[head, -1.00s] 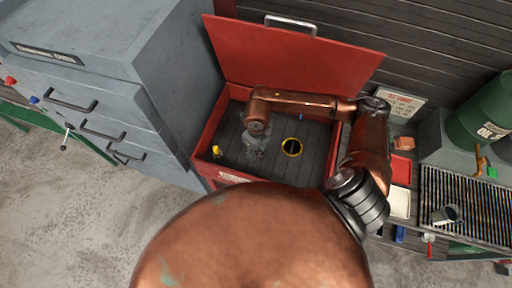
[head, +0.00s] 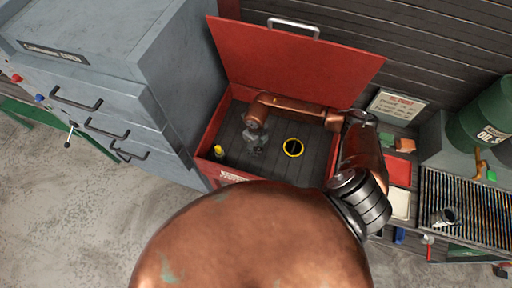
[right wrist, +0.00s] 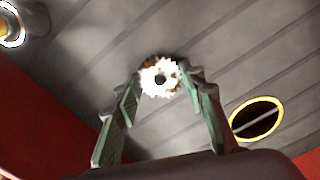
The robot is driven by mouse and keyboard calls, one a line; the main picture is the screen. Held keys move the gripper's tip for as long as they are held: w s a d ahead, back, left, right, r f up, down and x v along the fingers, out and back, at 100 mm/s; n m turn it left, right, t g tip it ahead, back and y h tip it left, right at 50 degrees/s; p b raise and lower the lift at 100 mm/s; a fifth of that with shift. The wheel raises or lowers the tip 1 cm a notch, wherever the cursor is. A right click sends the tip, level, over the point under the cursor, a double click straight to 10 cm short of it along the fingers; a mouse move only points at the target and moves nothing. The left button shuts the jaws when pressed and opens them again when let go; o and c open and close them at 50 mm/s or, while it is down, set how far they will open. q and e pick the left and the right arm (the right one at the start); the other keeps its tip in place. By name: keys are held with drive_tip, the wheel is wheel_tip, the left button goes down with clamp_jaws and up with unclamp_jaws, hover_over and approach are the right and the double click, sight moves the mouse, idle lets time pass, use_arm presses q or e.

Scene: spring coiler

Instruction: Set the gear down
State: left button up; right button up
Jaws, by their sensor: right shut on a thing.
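The gear (right wrist: 160,78), a small toothed disc with a central hole, shows brightly lit in the right wrist view. My right gripper (right wrist: 162,82) is shut on it, with a green-grey finger at each side. In the head view, my right gripper (head: 257,149) points down inside the open red chest (head: 208,133), above its dark slatted floor. The gear is too small to make out clearly there. I cannot tell whether it touches the floor. My left gripper is not in view.
A yellow-rimmed dark round thing (head: 293,148) lies right of the gripper, also in the wrist view (right wrist: 256,118). A yellow-topped item (head: 218,151) stands at the chest's left. The raised red lid (head: 290,65) is behind. A grey cabinet (head: 150,90) stands left.

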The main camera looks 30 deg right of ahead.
drive_tip(key=shift+f, duration=0.15)
drive_tip(key=o, duration=1.4)
drive_tip(key=shift+c, duration=0.2)
wheel_tip(320, 180, up, 12)
drive_tip(key=b, duration=0.1)
drive_tip(key=shift+r, duration=0.2)
